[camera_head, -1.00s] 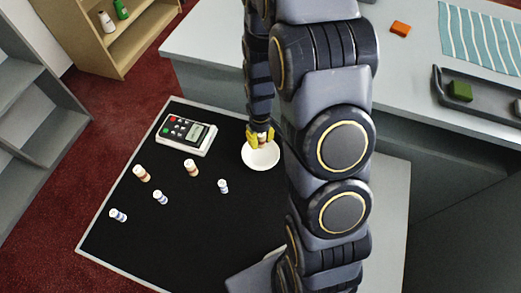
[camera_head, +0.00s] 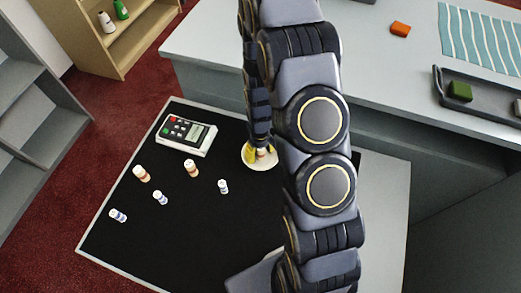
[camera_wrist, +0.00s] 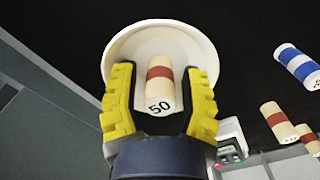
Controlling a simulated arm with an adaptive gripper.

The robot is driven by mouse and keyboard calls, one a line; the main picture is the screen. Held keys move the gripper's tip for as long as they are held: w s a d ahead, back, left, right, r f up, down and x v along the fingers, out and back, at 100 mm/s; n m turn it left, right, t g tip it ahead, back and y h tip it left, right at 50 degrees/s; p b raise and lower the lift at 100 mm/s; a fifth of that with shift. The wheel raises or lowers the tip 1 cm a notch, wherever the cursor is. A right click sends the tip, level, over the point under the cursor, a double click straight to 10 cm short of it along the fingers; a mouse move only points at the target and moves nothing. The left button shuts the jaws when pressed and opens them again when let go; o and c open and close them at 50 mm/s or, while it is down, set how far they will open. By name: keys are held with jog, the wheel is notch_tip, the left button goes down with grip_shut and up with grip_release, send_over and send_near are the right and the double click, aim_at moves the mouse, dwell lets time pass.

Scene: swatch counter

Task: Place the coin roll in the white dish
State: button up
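The coin roll (camera_wrist: 160,85), cream with a red-brown band and "50" on its end, stands in the white dish (camera_wrist: 125,45) in the wrist view. My gripper (camera_wrist: 160,75) has its yellow fingers on both sides of the roll, with visible gaps to it. In the head view the gripper (camera_head: 261,156) is low over the white dish (camera_head: 259,166), with the pale end of the roll (camera_head: 262,150) between the spread fingers. My arm hides part of the area right of the dish.
Several other coin rolls stand on the black mat (camera_head: 200,235), including a brown-banded one (camera_head: 191,168) and a blue-banded one (camera_head: 223,186) nearest the dish. A card terminal (camera_head: 186,135) lies left of the dish. A grey counter (camera_head: 215,60) rises behind.

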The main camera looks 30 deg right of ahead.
notch_tip(320, 180, up, 11)
jog(key=shift+w+r, duration=0.1)
jog(key=shift+w, duration=0.05)
jog(key=shift+r, duration=0.55)
jog(key=s+a+r, duration=0.4)
jog(key=s+r, duration=0.4)
jog(key=s, duration=0.2)
jog(key=s+a+r+m+g, duration=0.1)
jog(key=s+a+r, duration=0.2)
jog(key=s+r, duration=0.5)
jog(key=s, duration=0.2)
jog(key=shift+s+a+r+g, duration=0.3)
jog(key=shift+s+a+r, duration=0.05)
jog(key=shift+r, duration=0.05)
